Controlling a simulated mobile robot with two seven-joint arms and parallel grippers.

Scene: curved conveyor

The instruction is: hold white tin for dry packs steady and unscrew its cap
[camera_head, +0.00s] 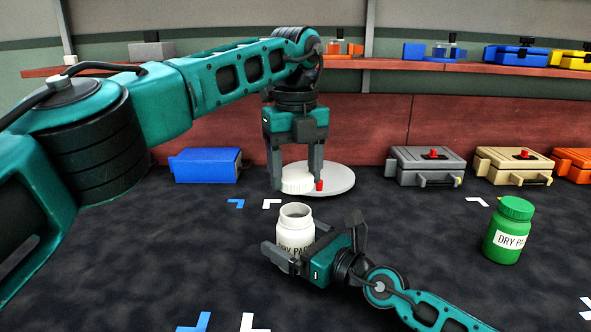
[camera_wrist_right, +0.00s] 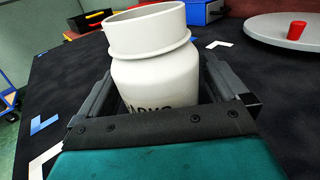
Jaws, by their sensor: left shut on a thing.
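The white tin (camera_head: 295,230) for dry packs stands upright on the dark table, its neck open and bare. It fills the middle of the right wrist view (camera_wrist_right: 155,70), with part of its label showing low down. My right gripper (camera_head: 302,243) has its fingers on both sides of the tin body, shut on it. My left gripper (camera_head: 295,184) points down behind the tin and is shut on the white cap (camera_head: 297,181). The cap is apart from the tin, at the left edge of a round light plate (camera_head: 338,180).
A red knob (camera_head: 319,186) shows by the plate; it also appears in the right wrist view (camera_wrist_right: 296,30). A green capped jar (camera_head: 508,232) stands at the right. A blue case (camera_head: 207,165) and grey case (camera_head: 427,166) line the back. The table's front right is mostly clear.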

